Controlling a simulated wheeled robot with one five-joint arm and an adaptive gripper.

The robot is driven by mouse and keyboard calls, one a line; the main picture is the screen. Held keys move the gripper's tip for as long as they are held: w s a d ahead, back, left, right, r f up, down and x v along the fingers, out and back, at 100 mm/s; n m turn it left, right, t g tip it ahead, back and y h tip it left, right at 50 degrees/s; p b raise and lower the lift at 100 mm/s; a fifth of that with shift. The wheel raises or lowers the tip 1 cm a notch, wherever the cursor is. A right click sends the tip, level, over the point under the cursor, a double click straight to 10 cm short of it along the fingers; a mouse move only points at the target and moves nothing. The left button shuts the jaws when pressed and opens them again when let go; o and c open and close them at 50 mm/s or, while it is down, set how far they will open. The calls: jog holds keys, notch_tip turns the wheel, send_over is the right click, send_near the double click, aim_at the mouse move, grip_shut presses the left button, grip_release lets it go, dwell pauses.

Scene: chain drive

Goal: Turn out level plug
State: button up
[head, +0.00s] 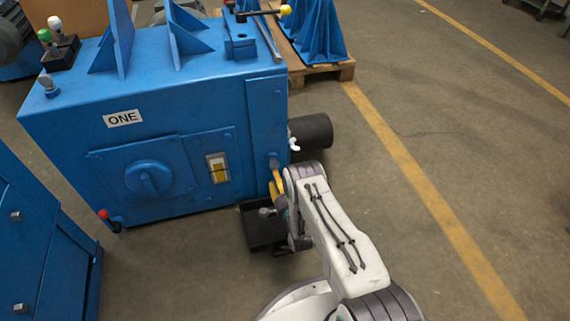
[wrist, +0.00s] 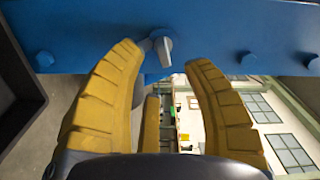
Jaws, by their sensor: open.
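A grey plug with a flat wing-shaped grip (wrist: 164,50) sits in the blue housing wall in the wrist view; I take it for the level plug. In the head view a small blue-grey fitting (head: 274,160) shows on the housing's right front edge, just ahead of my fingers; I cannot tell for certain that it is the same plug. My gripper (head: 276,183) is at the housing's lower right corner, partly hidden by my arm. In the wrist view its yellow fingers (wrist: 165,68) are open, one on each side of the plug, with visible gaps to it.
A black tray (head: 262,232) lies on the floor below my gripper. A black cylinder (head: 312,131) and a white wing-shaped handle (head: 294,145) stick out at the right side. Floor to the right is clear.

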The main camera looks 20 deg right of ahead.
aim_at(275, 166)
jog(key=shift+w+b, duration=1.45)
jog(key=shift+w, duration=1.8)
grip_shut()
